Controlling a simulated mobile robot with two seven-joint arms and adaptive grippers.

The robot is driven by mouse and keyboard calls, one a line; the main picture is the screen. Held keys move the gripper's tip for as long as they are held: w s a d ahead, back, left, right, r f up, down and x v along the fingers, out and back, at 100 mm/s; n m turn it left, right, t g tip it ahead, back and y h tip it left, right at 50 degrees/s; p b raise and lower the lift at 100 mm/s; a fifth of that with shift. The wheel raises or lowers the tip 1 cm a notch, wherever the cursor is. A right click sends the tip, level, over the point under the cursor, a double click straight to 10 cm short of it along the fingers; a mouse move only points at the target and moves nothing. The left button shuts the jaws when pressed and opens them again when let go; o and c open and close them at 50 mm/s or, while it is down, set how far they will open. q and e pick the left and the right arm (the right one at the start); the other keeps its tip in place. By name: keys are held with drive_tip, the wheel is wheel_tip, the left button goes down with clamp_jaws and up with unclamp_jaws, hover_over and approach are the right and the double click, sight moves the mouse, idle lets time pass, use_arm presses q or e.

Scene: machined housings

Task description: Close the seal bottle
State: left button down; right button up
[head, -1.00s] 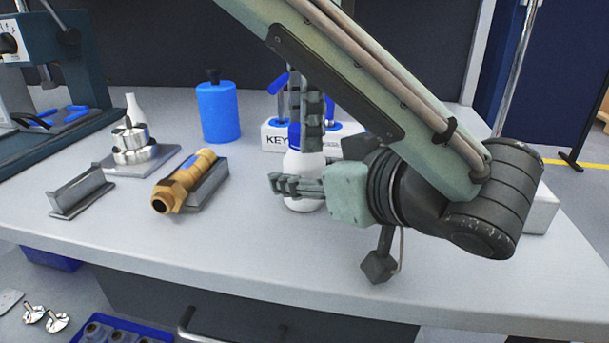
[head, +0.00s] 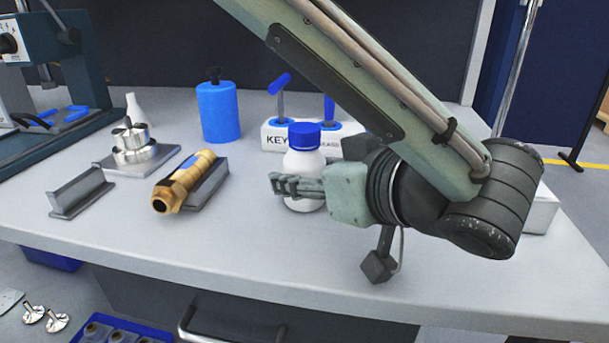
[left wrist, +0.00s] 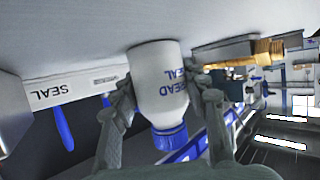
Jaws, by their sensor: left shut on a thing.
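The seal bottle (head: 301,163) is a white bottle standing upright near the middle of the bench, with its blue cap (head: 305,135) sitting on its neck. My left gripper (head: 297,186) is shut on the bottle's body from the right, low on its side. In the left wrist view the bottle (left wrist: 156,82) is between the two fingers of the left gripper (left wrist: 165,98), with lettering on its side and the blue cap (left wrist: 170,137) on its end. How tight the cap sits cannot be told. My right gripper is out of view.
A white block (head: 276,134) with blue-handled tools stands just behind the bottle. A brass fitting (head: 187,181) rests on a grey cradle to the left. A blue canister (head: 219,111) and a metal housing (head: 130,146) stand farther left. The bench front is clear.

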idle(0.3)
use_arm(q)
drive_tip(key=c, duration=0.7)
unclamp_jaws()
drive_tip(key=shift+c, duration=0.2)
drive_tip(key=v, duration=1.1)
drive_tip(key=shift+s+d+r, duration=0.15)
drive_tip(key=shift+s+d, duration=0.15)
drive_tip(key=shift+s, duration=0.1)
